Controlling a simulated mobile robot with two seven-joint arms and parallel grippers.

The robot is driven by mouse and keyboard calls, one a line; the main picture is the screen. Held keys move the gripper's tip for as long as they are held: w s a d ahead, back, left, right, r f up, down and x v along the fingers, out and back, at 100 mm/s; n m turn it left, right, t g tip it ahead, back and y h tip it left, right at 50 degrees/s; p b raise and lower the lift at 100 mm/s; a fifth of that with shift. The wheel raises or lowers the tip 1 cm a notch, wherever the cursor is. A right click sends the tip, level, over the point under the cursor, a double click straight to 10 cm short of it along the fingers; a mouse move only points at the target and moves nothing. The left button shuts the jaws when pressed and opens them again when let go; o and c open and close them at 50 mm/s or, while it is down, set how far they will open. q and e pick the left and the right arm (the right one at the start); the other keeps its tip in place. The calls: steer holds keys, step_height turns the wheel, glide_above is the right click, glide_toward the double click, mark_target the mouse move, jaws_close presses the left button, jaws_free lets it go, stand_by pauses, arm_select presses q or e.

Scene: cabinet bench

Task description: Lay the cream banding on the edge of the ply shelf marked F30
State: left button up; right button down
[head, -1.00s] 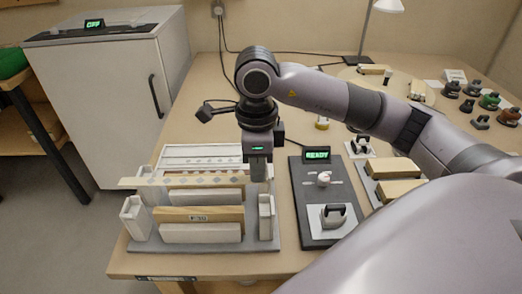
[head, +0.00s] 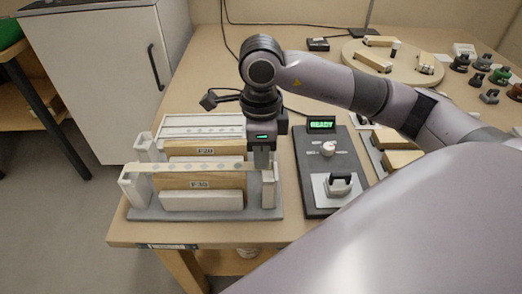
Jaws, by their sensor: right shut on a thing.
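The ply shelf marked F30 (head: 222,183) stands on edge at the front of a grey rack (head: 150,212), its label facing me. A pale cream strip with grey spots, which looks like the banding (head: 190,167), runs level along this shelf's top edge, its left end reaching past the shelf. I cannot tell whether it touches the edge. My right gripper (head: 262,165) points down at the strip's right end and is shut on it; the fingertips are partly hard to make out beside the rack's right post. My left gripper is not in view.
A second ply shelf (head: 206,150) stands behind, with a spotted pale strip (head: 205,130) further back. A dark panel with a READY display (head: 321,124) is just right of the rack. Wooden blocks (head: 402,160) lie beyond it. The bench's left edge is close to the rack.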

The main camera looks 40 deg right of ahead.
stand_by(0.6)
steer(key=shift+f, duration=0.1)
stand_by(0.3)
steer(key=shift+b, duration=0.4)
stand_by(0.4)
steer(key=shift+f+b, duration=1.05)
steer(key=shift+b, duration=0.1)
stand_by(0.9)
